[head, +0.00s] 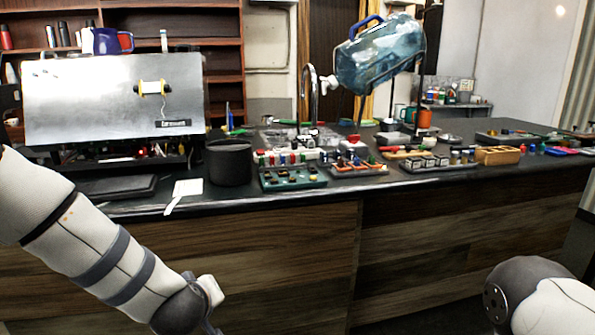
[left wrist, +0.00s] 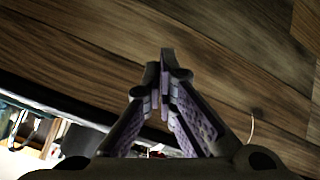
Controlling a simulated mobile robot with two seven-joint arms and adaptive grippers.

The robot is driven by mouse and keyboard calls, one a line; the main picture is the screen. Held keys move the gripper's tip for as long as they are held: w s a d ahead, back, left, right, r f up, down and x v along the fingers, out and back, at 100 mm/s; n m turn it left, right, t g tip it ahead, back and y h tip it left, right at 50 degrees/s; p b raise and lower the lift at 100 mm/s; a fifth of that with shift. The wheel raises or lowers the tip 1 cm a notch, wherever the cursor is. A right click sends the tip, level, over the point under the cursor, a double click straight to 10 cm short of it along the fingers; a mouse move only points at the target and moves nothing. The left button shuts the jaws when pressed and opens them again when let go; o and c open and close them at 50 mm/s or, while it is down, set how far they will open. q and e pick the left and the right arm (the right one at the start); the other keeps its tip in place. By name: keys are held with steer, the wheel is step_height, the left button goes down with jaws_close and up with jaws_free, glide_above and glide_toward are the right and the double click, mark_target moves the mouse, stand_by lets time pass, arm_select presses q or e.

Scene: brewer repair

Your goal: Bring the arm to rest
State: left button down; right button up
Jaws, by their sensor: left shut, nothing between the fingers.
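My left arm (head: 85,245) reaches in from the left edge of the head view and slopes down in front of the counter. Its wrist is at the bottom edge, and its fingers are mostly cut off there. In the left wrist view my left gripper (left wrist: 165,80) is shut with nothing between its fingertips. Wood panelling lies behind the fingers. A rounded part of my right arm (head: 540,300) shows at the lower right of the head view; its gripper is out of view.
A dark countertop (head: 125,208) runs above the wooden front panel (head: 285,260). On it stand a metal-panelled machine (head: 75,110), a black round container (head: 230,162), a white card (head: 188,187) and several parts trays (head: 292,178). A large blue jug (head: 380,55) is tilted above the counter.

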arm_select(q)
steer(key=s+a+f+m+g+h, duration=0.1)
steer(key=s+f+m+g, duration=0.15)
steer(key=s+f, duration=0.8)
steer(key=s+f+m+g+h, duration=0.15)
steer(key=s+f+g, duration=0.25)
steer(key=s+f, duration=0.7)
steer(key=s+a+r+m+g, duration=0.1)
steer(key=s+g, duration=0.1)
steer(key=s, duration=1)
steer(key=s+a+r+m+g, duration=0.1)
steer(key=s+a+m+g, duration=0.1)
steer(key=s, duration=1.1)
steer(key=shift+s+g, duration=0.3)
steer(key=shift+g, duration=0.55)
steer(key=shift+r+y, duration=0.1)
steer(key=shift+y, duration=0.15)
